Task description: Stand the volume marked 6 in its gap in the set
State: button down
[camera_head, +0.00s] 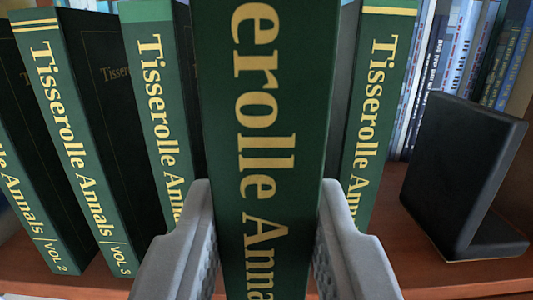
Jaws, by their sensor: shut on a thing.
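My gripper (267,245) is shut on a green book (268,120) with gold lettering that reads "erolle Anna". The book is upright between the two grey fingers, close to the camera. Its volume number is out of view. Behind it the set stands on a wooden shelf: a book marked VOL 2 (45,235), a book marked VOL 3 (75,140), and another green volume (158,110) whose number is hidden. To the right of the held book stands one more green volume (378,100), its number hidden too. The held book and fingers cover the space between these two.
A black bookend (460,170) stands on the shelf (415,270) at the right. Behind it is a row of thin blue and white books (455,50). Some bare shelf shows between the right green volume and the bookend.

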jog(key=shift+w+f, duration=0.55)
jog(key=shift+w, duration=0.8)
jog(key=shift+w+f, duration=0.6)
jog(key=shift+w, duration=0.75)
jog(key=shift+w+f, duration=0.55)
jog(key=shift+w, duration=0.8)
jog(key=shift+f, duration=0.1)
jog(key=c, duration=1.1)
grip_release()
jog(key=s, duration=0.8)
jog(key=s+f, duration=0.1)
jog(key=s, duration=0.3)
